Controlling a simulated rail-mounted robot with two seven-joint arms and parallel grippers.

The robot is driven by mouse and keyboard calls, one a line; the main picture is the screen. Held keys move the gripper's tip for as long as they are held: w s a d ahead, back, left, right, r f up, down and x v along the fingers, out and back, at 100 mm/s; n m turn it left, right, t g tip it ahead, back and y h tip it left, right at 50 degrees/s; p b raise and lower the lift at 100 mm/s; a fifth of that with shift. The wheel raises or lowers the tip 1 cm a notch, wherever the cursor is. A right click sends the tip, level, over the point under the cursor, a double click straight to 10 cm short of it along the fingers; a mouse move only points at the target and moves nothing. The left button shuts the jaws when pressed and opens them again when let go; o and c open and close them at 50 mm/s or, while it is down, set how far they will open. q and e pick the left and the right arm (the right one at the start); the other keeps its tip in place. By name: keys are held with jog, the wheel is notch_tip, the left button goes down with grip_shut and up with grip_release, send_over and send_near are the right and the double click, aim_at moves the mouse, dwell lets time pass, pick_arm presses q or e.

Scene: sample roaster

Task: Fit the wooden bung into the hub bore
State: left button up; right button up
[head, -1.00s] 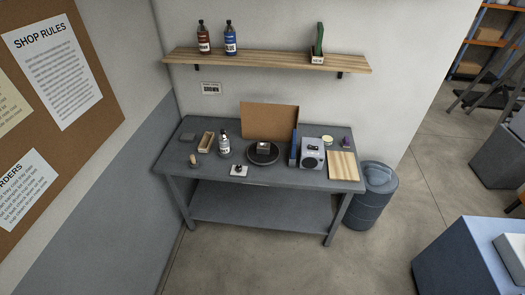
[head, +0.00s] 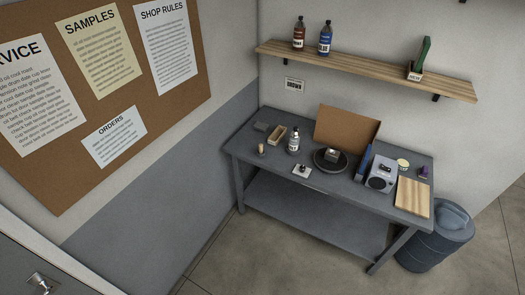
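A small wooden peg-like piece (head: 261,149), which looks like the bung, stands at the left end of the grey workbench (head: 290,178). A dark round tray (head: 319,163) lies near the middle of the bench, with a small pale block-shaped piece (head: 332,154) at its centre. This may be the hub; a bore is too small to make out. The wooden piece and the round tray are well apart. Neither of my grippers shows in the head view.
Around the tray stand a labelled bottle (head: 294,143), a wooden box (head: 276,135), a small white item (head: 302,170), a cardboard panel (head: 347,127), a blue upright item (head: 363,162), a grey radio-like box (head: 381,174) and a wooden board (head: 413,197). A bin (head: 436,235) stands at right.

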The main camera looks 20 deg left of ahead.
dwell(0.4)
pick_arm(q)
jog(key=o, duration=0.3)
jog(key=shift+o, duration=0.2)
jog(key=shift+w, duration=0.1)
